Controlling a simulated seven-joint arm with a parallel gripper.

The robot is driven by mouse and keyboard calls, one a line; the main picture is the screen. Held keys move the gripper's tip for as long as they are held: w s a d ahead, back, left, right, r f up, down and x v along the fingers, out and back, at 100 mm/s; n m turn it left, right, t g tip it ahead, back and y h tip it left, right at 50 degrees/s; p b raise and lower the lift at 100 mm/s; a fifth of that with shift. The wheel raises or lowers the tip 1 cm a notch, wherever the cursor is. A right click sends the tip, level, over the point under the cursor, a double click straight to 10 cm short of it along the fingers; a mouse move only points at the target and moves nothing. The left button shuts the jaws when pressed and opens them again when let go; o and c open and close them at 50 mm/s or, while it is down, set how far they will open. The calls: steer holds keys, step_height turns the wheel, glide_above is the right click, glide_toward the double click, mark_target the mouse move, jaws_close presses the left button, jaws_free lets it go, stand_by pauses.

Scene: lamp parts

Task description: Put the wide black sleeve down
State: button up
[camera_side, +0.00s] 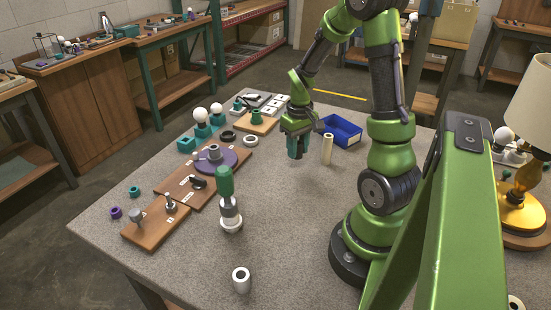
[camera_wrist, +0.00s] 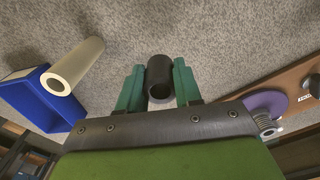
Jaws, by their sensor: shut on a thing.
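The wide black sleeve (camera_wrist: 160,72) shows in the wrist view as a hollow dark tube, its open end facing the camera. My gripper (camera_wrist: 159,82) is shut on it, with one teal finger on each side. In the side view my gripper (camera_side: 297,148) points down over the table, left of a tall cream tube (camera_side: 327,149). The sleeve is mostly hidden by the fingers in that view. I cannot tell whether it touches the table.
A blue bin (camera_side: 342,131) stands behind the cream tube. A short white tube (camera_side: 241,279) stands in front. Bare tabletop (camera_side: 290,205) lies between.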

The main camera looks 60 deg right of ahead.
glide_above(276, 145)
steer(key=shift+a+f, duration=0.1)
steer(key=shift+f, duration=0.6)
steer(key=shift+w+f, duration=0.15)
steer(key=shift+f, duration=1.6)
steer(key=shift+f, duration=0.15)
steer(key=o, duration=1)
